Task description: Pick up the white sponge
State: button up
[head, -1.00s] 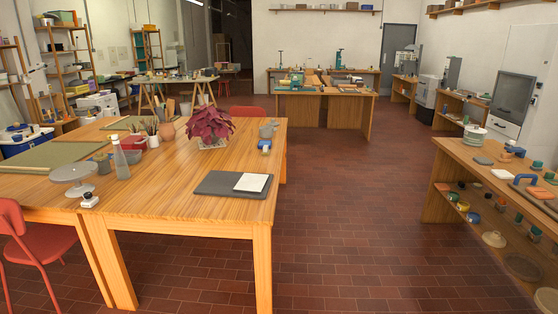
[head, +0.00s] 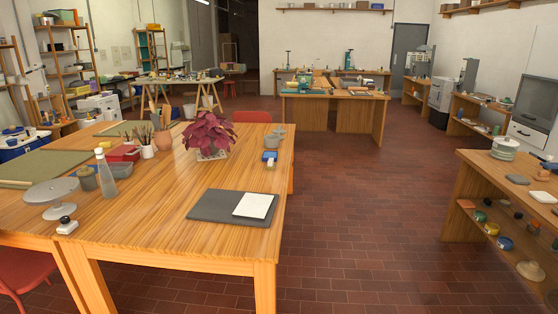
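A small white block-like thing (head: 543,197) lies on top of the right-hand wooden bench (head: 480,190), near the right edge of the head view. It may be the white sponge, but it is too small to be sure. A small white thing with a dark knob (head: 67,226) sits at the front left of the big wooden table (head: 150,222); I cannot tell that it is a sponge. My gripper is not in view.
The big table holds a grey board with a white sheet (head: 255,206), a red-leaved plant (head: 209,132), a grey turntable (head: 52,194) and a bottle (head: 107,172).

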aim_at(271, 166)
jog(key=u, duration=0.05)
jog(key=i, duration=1.1)
jog(key=u, duration=0.3)
